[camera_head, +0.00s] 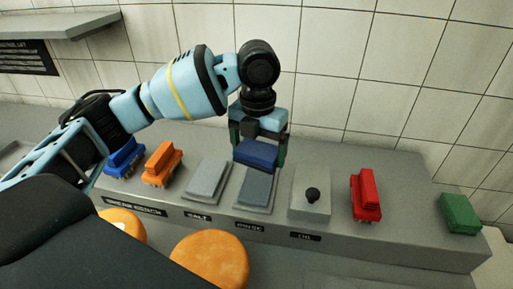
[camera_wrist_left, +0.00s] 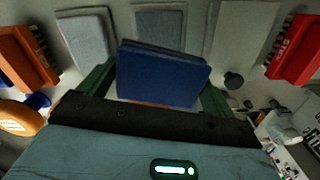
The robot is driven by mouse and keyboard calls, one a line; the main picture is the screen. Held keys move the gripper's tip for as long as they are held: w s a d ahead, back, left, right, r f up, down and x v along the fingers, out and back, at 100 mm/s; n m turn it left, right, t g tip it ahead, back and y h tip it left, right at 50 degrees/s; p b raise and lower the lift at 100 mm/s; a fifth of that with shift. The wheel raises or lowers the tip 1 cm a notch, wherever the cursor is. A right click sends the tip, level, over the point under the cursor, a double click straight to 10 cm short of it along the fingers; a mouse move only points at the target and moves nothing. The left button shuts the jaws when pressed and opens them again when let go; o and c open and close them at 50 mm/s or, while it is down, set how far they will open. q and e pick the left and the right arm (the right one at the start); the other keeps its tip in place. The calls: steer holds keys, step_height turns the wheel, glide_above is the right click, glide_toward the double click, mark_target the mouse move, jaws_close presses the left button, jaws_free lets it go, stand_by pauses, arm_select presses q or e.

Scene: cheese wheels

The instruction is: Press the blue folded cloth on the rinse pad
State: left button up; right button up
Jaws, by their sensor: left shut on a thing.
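The blue folded cloth (camera_head: 256,153) is held in my left gripper (camera_head: 258,148), above the far part of the rinse pad. In the left wrist view the blue folded cloth (camera_wrist_left: 163,74) sits between the green fingers of my left gripper (camera_wrist_left: 158,85), which are shut on it. The rinse pad (camera_head: 254,190) is a blue-grey slab on the bench, with its front part bare. It also shows behind the cloth in the left wrist view (camera_wrist_left: 168,22). I cannot tell whether the cloth touches the pad. My right gripper is not in view.
Left of the rinse pad lies the salt pad (camera_head: 207,181), then an orange brush (camera_head: 162,163) and a blue brush (camera_head: 123,157). To the right stand a grey block with a black knob (camera_head: 312,194), a red brush (camera_head: 366,195) and a green block (camera_head: 460,213). Orange cheese wheels (camera_head: 209,258) are in front.

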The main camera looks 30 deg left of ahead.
mark_target(258, 181)
arm_select(q)
steer(key=shift+f, duration=0.2)
steer(key=shift+f+b, duration=0.3)
steer(key=shift+f, duration=1)
step_height(258, 181, down, 2)
steer(key=shift+f+b, duration=0.25)
steer(key=shift+b, duration=0.25)
steer(key=shift+f, duration=0.3)
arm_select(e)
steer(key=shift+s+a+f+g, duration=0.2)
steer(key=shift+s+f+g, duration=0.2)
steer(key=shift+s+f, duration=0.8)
arm_select(q)
steer(key=shift+r, duration=0.1)
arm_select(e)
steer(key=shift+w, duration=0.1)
arm_select(q)
steer(key=shift+f, duration=0.3)
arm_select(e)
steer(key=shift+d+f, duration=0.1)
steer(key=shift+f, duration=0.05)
arm_select(q)
steer(key=shift+f, duration=0.3)
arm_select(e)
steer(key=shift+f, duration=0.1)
